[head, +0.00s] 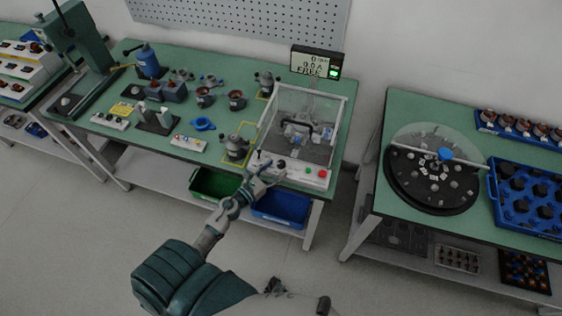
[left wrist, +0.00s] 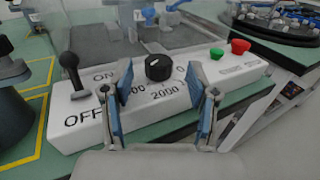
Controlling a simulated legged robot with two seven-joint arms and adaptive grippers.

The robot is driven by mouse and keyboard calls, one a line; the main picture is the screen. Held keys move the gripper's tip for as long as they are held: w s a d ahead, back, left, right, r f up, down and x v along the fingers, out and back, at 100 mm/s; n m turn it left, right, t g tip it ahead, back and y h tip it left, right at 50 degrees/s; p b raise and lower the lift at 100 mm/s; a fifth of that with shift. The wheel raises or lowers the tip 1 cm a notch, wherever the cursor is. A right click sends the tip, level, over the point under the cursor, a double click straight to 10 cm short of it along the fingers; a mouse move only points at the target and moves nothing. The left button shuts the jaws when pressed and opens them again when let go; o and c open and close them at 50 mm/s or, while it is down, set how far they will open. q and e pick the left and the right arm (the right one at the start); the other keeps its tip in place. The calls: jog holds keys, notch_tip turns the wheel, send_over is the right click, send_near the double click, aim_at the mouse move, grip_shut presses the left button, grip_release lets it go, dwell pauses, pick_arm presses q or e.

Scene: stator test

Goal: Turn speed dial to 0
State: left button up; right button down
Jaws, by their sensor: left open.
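The speed dial (left wrist: 158,67) is a round black knob with a white mark on top, on a white control box (left wrist: 75,137) in the left wrist view. Numbers printed by it include 2000; others are partly hidden. My left gripper (left wrist: 162,100) is open, its blue-padded fingers apart on either side of the dial in the picture. I cannot tell whether they touch it. In the head view my left gripper (head: 263,178) is at the front of the control box (head: 300,173), and the dial is hard to make out there. My right gripper is not in view.
A black lever (left wrist: 70,70) stands by ON/OFF lettering, left of the dial. Green (left wrist: 216,54) and red (left wrist: 240,46) buttons are right of it. A clear-covered test rig (head: 305,125) stands behind the box. A display (head: 316,63) reads FREE. Green (head: 213,184) and blue (head: 280,208) bins sit below.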

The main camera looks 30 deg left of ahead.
aim_at(278, 166)
pick_arm(q)
jog(key=x, duration=0.2)
jog(key=shift+w+d, duration=0.15)
jog(key=shift+w, duration=0.7)
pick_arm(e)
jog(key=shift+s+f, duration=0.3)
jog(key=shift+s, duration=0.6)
pick_arm(q)
grip_shut()
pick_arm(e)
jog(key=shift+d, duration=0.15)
